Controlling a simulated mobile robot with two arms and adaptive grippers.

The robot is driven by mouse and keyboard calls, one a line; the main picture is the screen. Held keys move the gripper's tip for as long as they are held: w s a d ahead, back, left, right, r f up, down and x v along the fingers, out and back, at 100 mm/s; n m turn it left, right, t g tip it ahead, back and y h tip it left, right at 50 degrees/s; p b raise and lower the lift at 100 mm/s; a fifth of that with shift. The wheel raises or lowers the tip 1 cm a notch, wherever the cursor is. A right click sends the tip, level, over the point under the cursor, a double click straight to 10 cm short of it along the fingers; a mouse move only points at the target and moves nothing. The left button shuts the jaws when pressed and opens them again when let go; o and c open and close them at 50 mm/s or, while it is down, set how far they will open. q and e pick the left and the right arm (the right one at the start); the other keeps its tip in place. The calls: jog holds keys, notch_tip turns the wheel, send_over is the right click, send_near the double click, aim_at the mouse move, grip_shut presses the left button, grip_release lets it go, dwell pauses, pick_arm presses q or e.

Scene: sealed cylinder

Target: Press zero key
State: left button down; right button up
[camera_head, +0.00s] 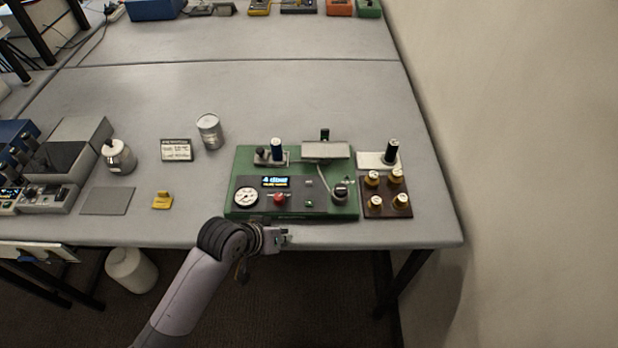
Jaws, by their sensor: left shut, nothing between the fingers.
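A green instrument box (243,165) stands near the front edge of the table. Its dark front panel has a round white gauge (246,197), a lit display (275,182), a red knob or button (279,197) and a small grey key (308,183). The lettering is too small to tell which control is the zero key. My left gripper (284,238) is shut and empty at the table's front edge, just in front of the box and apart from the keys. My right gripper is not in view.
A brown block with brass weights (387,203) stands right of the box. A tin can (209,131), a label card (176,150), a yellow piece (162,200) and a metal bottle (118,156) stand to the left. A wall is at right.

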pick_arm(q)
jog(key=shift+h, duration=0.7)
jog(key=w+d+r, duration=0.1)
jog(key=w+r, duration=0.1)
jog(key=w, duration=0.1)
jog(key=w+d+r, duration=0.2)
jog(key=w, duration=0.1)
jog(key=w+d+r, duration=0.1)
jog(key=w+r, duration=0.1)
jog(key=w, duration=0.1)
jog(key=shift+d+p, duration=0.35)
jog(key=w+r+n, duration=0.1)
jog(key=w+r, duration=0.6)
jog(key=w, duration=0.1)
jog(key=shift+w+d+n+t+h, duration=0.15)
jog(key=shift+d+n+t+h, duration=0.15)
jog(key=shift+t, duration=0.1)
jog(key=shift+f, duration=0.1)
jog(key=b, duration=0.8)
send_over(306, 180)
notch_tip(306, 180, down, 7)
jog(key=shift+r, duration=0.1)
jog(key=shift+f+p, duration=0.35)
jog(key=shift+f, duration=0.6)
